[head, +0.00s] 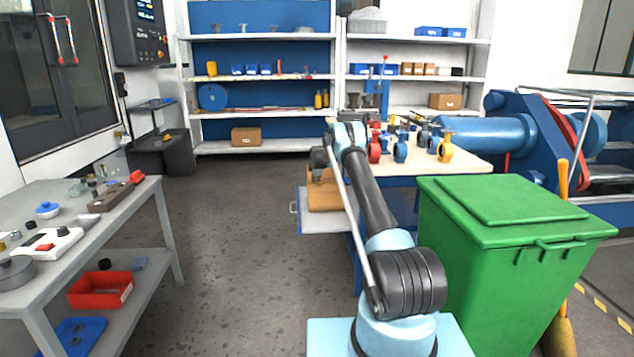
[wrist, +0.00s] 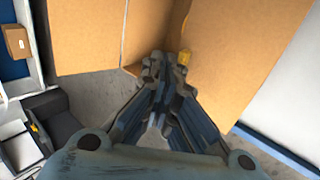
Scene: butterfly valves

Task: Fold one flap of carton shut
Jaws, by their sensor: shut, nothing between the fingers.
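In the head view the gripper is mostly hidden behind my arm.
A green bin (head: 490,265) stands close to the right of my arm. A grey table (head: 135,195) with tools is at left. The floor (head: 235,235) between is clear. Shelves line the back wall.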

